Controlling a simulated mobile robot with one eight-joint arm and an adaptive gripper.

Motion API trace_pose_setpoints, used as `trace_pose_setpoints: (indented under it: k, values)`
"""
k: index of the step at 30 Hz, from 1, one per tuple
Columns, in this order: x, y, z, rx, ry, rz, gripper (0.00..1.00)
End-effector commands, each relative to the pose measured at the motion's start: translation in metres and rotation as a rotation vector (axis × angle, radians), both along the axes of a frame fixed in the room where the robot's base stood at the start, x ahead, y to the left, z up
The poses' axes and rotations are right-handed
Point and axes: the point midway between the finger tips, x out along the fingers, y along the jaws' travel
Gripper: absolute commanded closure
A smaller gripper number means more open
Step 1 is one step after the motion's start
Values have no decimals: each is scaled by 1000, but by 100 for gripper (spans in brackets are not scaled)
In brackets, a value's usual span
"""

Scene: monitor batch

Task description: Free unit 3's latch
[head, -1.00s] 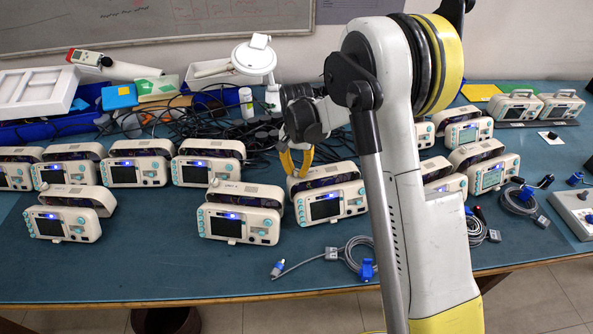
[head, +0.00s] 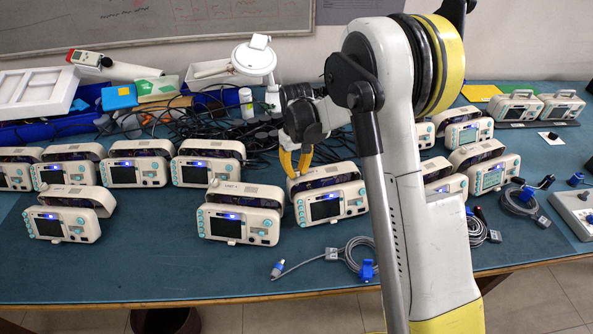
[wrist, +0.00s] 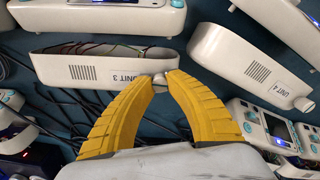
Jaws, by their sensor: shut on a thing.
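In the wrist view, the open-topped white rear case marked UNIT 3 (wrist: 97,66) shows wires inside. My gripper (wrist: 160,84) has its two curved yellow fingers closed on a small pale latch (wrist: 159,79) at the right end of that case. In the head view my gripper (head: 296,171) is at the back left corner of a white monitor (head: 326,204), which seems to be this unit. My own arm covers part of the area to its right.
The case marked UNIT 4 (wrist: 250,75) lies close to the right in the wrist view. Another white monitor (head: 238,222) stands close to the left in the head view. Black cables (head: 215,118) lie behind. Free table surface (head: 150,275) is at the front.

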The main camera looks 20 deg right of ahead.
Motion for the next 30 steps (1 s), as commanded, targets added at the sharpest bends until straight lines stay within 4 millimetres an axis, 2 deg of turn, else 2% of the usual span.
trace_pose_setpoints:
  k: [8,21,22,24,30]
  values:
    - [2,0,0,0,-4,68,100]
    - [2,0,0,0,-4,77,100]
    - [2,0,0,0,-4,77,81]
    - [2,0,0,0,-4,77,59]
    - [1,0,0,0,-2,76,59]
